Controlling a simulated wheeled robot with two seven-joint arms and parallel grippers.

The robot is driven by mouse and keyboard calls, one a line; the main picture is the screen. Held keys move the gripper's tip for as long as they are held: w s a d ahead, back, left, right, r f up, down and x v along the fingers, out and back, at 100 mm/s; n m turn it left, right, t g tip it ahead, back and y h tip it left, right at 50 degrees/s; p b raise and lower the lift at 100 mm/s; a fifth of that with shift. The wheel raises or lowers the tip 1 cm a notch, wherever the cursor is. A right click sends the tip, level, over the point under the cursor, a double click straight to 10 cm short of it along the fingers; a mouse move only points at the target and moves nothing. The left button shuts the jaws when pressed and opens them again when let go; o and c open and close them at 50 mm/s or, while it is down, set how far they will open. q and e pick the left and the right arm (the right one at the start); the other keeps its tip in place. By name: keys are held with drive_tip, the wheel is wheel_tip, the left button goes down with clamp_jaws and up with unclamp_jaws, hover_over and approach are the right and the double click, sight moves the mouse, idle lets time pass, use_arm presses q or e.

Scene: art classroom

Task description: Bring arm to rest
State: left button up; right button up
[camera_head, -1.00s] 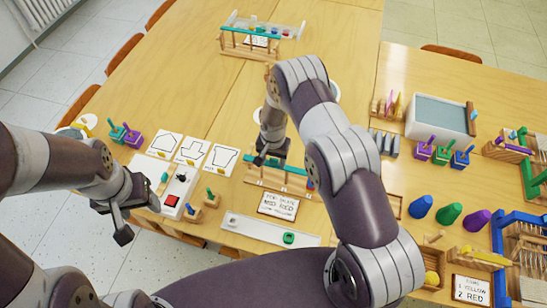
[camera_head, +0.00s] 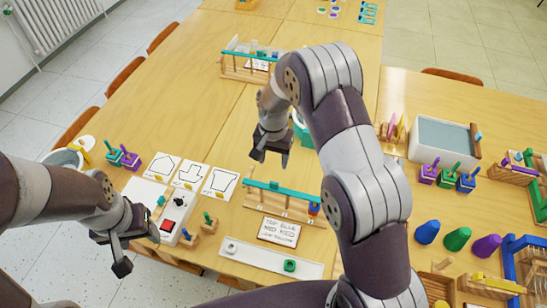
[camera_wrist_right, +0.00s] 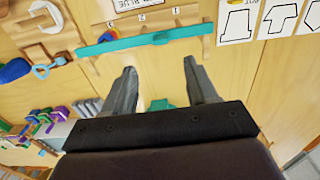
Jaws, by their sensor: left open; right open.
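My right gripper (camera_head: 271,157) hangs fingers-down over the table (camera_head: 224,128), just behind the small wooden rack with a teal bar (camera_head: 262,185). In the right wrist view its fingers (camera_wrist_right: 165,90) stand apart, with nothing held between them. The same rack's teal bar (camera_wrist_right: 130,44) lies beyond the fingertips there. My right arm (camera_head: 350,150) bends over the right middle of the head view and hides part of the table. My left gripper (camera_head: 125,245) is open and empty at the left, in front of the white box with a red button (camera_head: 167,225).
Outline cards (camera_head: 190,176) and teal and purple pieces (camera_head: 121,157) lie left. A grey-topped tray (camera_head: 444,117) and coloured cones (camera_head: 457,239) stand right. Another rack (camera_head: 245,75) stands at the back. Bare tabletop lies between the two racks.

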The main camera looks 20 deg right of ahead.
idle(0.3)
drive_tip(key=s+d+r+n+b, duration=0.1)
drive_tip(key=s+d+r+n, duration=0.1)
drive_tip(key=s, duration=0.8)
drive_tip(key=s+d+r+n+t+b, duration=0.1)
drive_tip(key=s+r+n, duration=0.3)
drive_tip(key=s, duration=0.6)
drive_tip(key=shift+s+d+r+n+b, duration=0.2)
drive_tip(key=shift+d+r+n+b, duration=0.2)
drive_tip(key=shift+r, duration=0.5)
drive_tip(key=shift+w+a, duration=0.1)
drive_tip(key=shift+w, duration=0.05)
